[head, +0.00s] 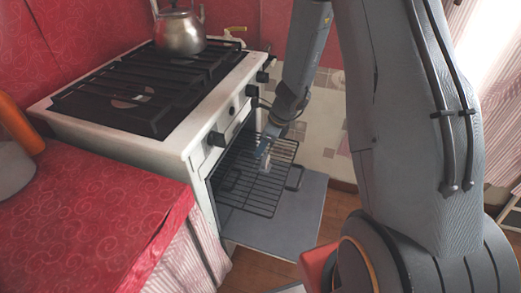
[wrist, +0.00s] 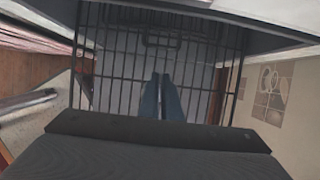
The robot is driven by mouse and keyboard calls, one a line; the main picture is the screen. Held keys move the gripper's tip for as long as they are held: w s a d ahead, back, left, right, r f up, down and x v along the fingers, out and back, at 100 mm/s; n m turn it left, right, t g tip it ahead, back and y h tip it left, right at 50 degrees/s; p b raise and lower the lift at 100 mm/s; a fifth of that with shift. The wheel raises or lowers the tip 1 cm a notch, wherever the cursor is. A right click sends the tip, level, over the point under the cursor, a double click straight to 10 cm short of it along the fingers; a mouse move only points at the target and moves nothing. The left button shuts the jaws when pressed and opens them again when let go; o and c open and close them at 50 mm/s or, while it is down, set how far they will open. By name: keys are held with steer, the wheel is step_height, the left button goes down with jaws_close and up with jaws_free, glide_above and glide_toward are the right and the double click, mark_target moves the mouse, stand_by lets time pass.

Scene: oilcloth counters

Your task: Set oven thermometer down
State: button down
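My gripper (head: 263,156) reaches down over the pulled-out oven rack (head: 258,197) in the head view. In the wrist view its two blue fingers (wrist: 161,78) lie close together in front of the rack bars (wrist: 120,70), with a narrow dark gap between them. I cannot tell whether anything is held between the fingertips. No thermometer can be made out clearly in either view.
The white stove (head: 180,155) has its oven door (head: 285,225) folded down under the rack. A metal kettle (head: 180,32) stands on the black burner grates (head: 150,85). A red-covered counter (head: 85,215) is at the left. My arm's large links fill the right side.

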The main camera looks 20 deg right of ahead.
steer(key=shift+f, duration=0.2)
steer(key=c, duration=2)
jaws_free()
steer(key=shift+r, duration=0.1)
steer(key=p+v, duration=0.2)
steer(key=v, duration=0.9)
steer(key=s+d+r+n+h, duration=0.1)
steer(key=s+r+n, duration=0.3)
steer(key=s+n, duration=0.3)
steer(key=s+r+n+g+h, duration=0.1)
steer(key=s+r+n, duration=0.3)
steer(key=s+n, duration=0.4)
steer(key=s+d+r+n+g+h, duration=0.1)
steer(key=s+r+n, duration=0.2)
steer(key=s+n, duration=0.4)
steer(key=shift+s+d+r+n, duration=0.35)
steer(key=shift+r+n, duration=0.05)
steer(key=shift+n, duration=0.1)
